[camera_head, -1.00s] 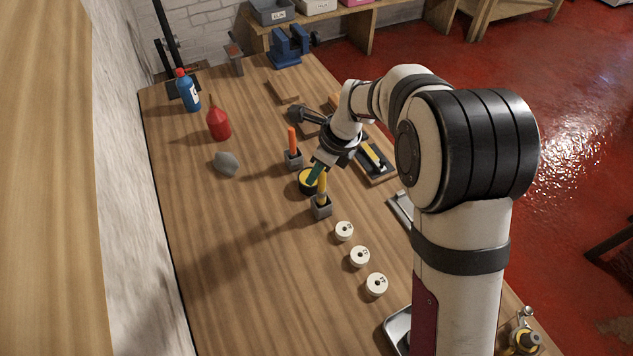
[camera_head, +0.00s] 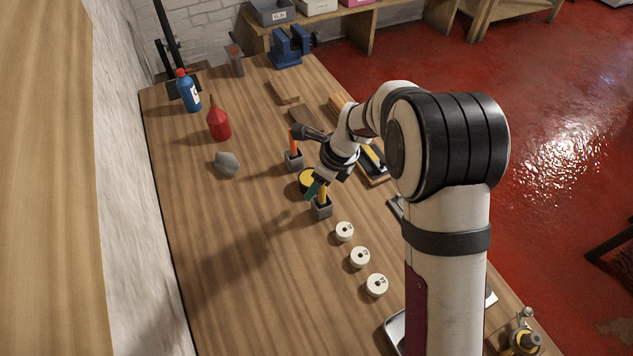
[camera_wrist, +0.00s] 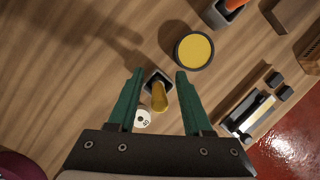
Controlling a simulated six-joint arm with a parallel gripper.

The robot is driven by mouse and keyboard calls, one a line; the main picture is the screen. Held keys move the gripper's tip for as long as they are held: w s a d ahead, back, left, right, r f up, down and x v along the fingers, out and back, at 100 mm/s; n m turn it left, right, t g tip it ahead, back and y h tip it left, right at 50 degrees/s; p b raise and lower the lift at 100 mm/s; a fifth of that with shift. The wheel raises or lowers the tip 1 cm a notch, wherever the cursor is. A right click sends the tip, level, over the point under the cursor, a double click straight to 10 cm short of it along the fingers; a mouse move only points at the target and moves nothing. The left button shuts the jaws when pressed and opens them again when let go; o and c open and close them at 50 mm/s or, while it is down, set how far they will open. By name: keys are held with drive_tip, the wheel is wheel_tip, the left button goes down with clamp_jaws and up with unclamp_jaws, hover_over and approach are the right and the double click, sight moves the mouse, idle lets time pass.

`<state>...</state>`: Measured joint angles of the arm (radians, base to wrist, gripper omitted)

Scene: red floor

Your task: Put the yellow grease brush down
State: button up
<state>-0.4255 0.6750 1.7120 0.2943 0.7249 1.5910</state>
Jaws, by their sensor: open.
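The yellow grease brush (camera_head: 323,194) stands handle up in a small grey square holder (camera_head: 321,208); its lower end is hidden inside. In the wrist view the yellow handle (camera_wrist: 159,98) rises from the dark holder (camera_wrist: 157,80) between my two green fingers. My gripper (camera_head: 314,188) is open, its fingers on either side of the handle with gaps visible in the wrist view (camera_wrist: 159,73). A round tin with a yellow top (camera_head: 306,179) sits just beyond the holder; it also shows in the wrist view (camera_wrist: 194,50).
An orange-handled tool stands in a second grey holder (camera_head: 293,161). Several white discs (camera_head: 360,257) lie in a row nearer. A red bottle (camera_head: 219,123), a blue bottle (camera_head: 189,92) and a grey lump (camera_head: 227,163) stand left. Bare wood lies left of the holder.

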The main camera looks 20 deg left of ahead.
drive_tip(key=w+v, duration=0.1)
drive_tip(key=v, duration=1.1)
drive_tip(key=s+d+r+n+h, duration=0.1)
drive_tip(key=s+d+r+n, duration=0.2)
drive_tip(key=s+d, duration=0.25)
drive_tip(key=s+d+r+n, duration=0.2)
drive_tip(key=s+d+n, duration=0.25)
drive_tip(key=s, duration=0.25)
drive_tip(key=s+d+f+n, duration=0.1)
drive_tip(key=s+d+n, duration=0.2)
drive_tip(key=s, duration=0.4)
drive_tip(key=s+d+f+n+h, duration=0.1)
drive_tip(key=s+d+n, duration=0.2)
drive_tip(key=s, duration=0.5)
drive_tip(key=shift+d+f+n+g, duration=0.2)
drive_tip(key=shift+d+n+g, duration=0.2)
drive_tip(key=shift+d, duration=0.3)
